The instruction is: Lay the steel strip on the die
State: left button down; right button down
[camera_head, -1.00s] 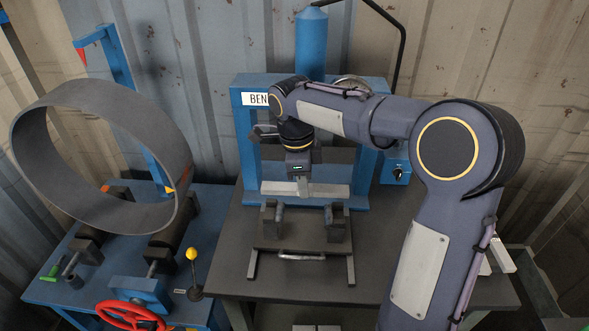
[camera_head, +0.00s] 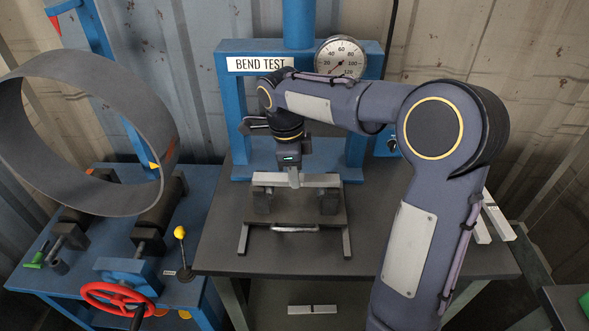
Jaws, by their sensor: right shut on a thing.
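The light grey steel strip (camera_head: 322,180) lies crosswise in the head view. My right gripper (camera_head: 293,182) is shut on it near its middle, pointing down from above. The die is a dark plate on a frame (camera_head: 290,242) with two upright supports, a left one (camera_head: 262,202) and a right one (camera_head: 328,203). The strip spans both supports, level with their tops. I cannot tell whether it touches them or hangs just above. My gripper's fingertips partly hide the strip's middle. My left gripper is not in view.
The blue press frame labelled BEND TEST (camera_head: 222,105) stands behind the die, with a round gauge (camera_head: 341,58). More strips (camera_head: 498,216) lie at the table's right. At left are a blue roller machine, a large grey ring (camera_head: 150,112) and a red handwheel (camera_head: 118,302).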

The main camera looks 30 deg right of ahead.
jog(key=c, duration=1.1)
grip_release()
jog(key=shift+o, duration=0.2)
jog(key=r, duration=0.5)
jog(key=a+r, duration=0.1)
jog(key=r, duration=0.1)
jog(key=shift+w+r+p, duration=0.25)
jog(key=shift+r+p, duration=0.1)
jog(key=shift+s+d, duration=0.1)
jog(key=shift+s+n, duration=0.35)
jog(key=shift+n, duration=0.05)
jog(key=s+a+f+n+t+y, duration=0.2)
jog(key=s+a+f+n+t, duration=0.1)
jog(key=s+n, duration=0.8)
jog(key=s+a+f+n+t+y, duration=0.3)
jog(key=s+f+n, duration=0.1)
jog(key=s+n, duration=0.6)
jog(key=shift+s+a+f+n, duration=0.15)
jog(key=shift+s+f+n, duration=0.25)
jog(key=shift+s, duration=0.05)
